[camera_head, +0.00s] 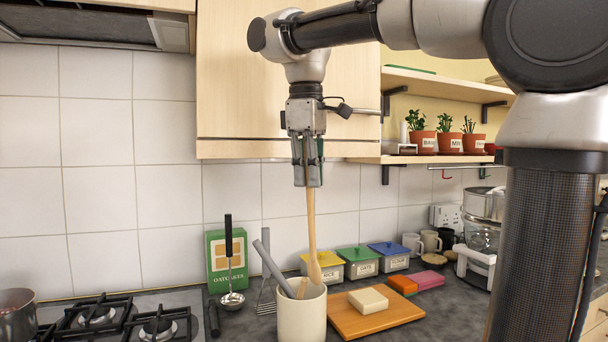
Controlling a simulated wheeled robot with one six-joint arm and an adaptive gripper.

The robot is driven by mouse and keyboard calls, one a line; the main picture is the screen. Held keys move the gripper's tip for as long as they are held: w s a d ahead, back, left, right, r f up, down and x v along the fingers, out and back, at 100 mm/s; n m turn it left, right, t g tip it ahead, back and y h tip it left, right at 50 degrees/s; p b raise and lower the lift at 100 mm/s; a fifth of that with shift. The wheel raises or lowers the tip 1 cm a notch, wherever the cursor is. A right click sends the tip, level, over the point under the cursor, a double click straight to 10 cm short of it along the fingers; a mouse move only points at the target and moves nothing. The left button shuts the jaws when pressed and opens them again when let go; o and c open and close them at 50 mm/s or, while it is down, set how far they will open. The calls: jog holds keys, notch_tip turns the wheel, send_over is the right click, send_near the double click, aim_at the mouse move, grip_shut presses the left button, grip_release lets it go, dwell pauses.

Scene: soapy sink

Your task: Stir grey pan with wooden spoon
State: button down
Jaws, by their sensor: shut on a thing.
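My gripper (307,184) points down above the counter and is shut on the wooden spoon (312,232). The spoon hangs nearly upright, its handle in the fingers and its bowl end lowest. That bowl end is at about the rim of the cream utensil crock (301,318); I cannot tell whether it is clear of it. A pan (15,318) is cut off by the left edge at the hob. Its visible side looks grey to reddish, and its contents are not clear.
A grey-handled utensil (273,268) leans in the crock. The gas hob (120,322) is at lower left. A ladle (230,270) and green oatcakes box (226,258) stand beyond it. A wooden board (376,316) with a pale block lies right of the crock, before lidded tins (358,263).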

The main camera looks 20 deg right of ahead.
jog(key=s, duration=0.6)
jog(key=shift+s+r, duration=0.35)
jog(key=shift+r, duration=0.05)
